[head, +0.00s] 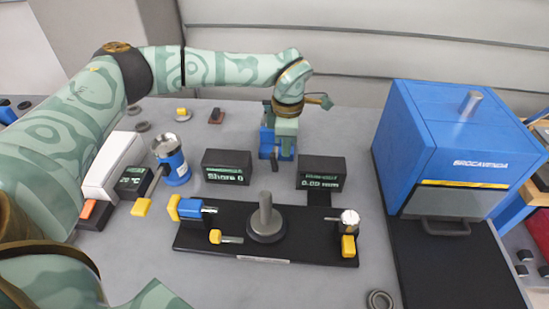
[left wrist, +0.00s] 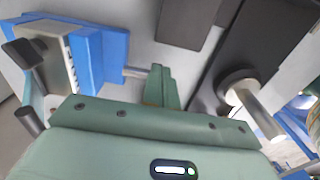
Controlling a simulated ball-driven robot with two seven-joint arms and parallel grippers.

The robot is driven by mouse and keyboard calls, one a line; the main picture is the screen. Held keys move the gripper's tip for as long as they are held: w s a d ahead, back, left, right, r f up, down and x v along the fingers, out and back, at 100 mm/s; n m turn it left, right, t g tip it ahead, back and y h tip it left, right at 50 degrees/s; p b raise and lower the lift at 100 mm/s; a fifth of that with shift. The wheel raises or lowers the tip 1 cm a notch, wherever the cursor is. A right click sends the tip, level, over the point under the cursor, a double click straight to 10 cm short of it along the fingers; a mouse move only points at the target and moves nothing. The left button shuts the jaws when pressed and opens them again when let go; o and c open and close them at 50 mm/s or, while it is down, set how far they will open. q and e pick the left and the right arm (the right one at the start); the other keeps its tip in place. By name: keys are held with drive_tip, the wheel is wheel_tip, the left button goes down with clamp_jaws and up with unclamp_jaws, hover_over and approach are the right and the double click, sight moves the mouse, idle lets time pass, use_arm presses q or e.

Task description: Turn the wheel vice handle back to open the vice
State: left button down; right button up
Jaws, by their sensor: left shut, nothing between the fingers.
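The blue vice (head: 267,140) stands on the table at the back middle. Its blue body (left wrist: 88,45) fills the upper left of the left wrist view, with a pale ridged jaw face. A steel rod (left wrist: 136,72) runs from the vice toward my fingers. In the head view, a small dark bar (head: 275,162) at its front looks like the handle. My left gripper (head: 286,145) reaches down at the vice's front right; its green fingers (left wrist: 160,86) are shut and empty by the rod's end. They overlap that end, so contact is unclear. My right gripper is not in view.
Two dark display boxes (head: 227,167) (head: 321,173) flank the vice's front. A black base plate (head: 200,237) with a grey post (head: 265,215) lies nearer. A blue machine (head: 440,140) stands right. A blue-and-silver cylinder (head: 172,165) stands left. Bare table separates the boxes.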

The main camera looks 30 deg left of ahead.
sight(273, 154)
use_arm(q)
drive_tip(key=shift+f, duration=0.25)
idle(0.4)
drive_tip(key=shift+f, duration=0.9)
drive_tip(key=shift+s+a+p, duration=0.4)
drive_tip(key=shift+s+a, duration=0.05)
drive_tip(key=shift+a, duration=0.4)
drive_tip(key=shift+a, duration=0.1)
drive_tip(key=shift+s+a, duration=0.3)
drive_tip(key=shift+a, duration=0.2)
wheel_tip(273, 154, up, 8)
drive_tip(key=p, duration=0.7)
drive_tip(key=shift+d+r+p, duration=0.1)
drive_tip(key=shift+d+p, duration=0.05)
drive_tip(key=shift+p, duration=0.2)
drive_tip(key=shift+w, duration=0.1)
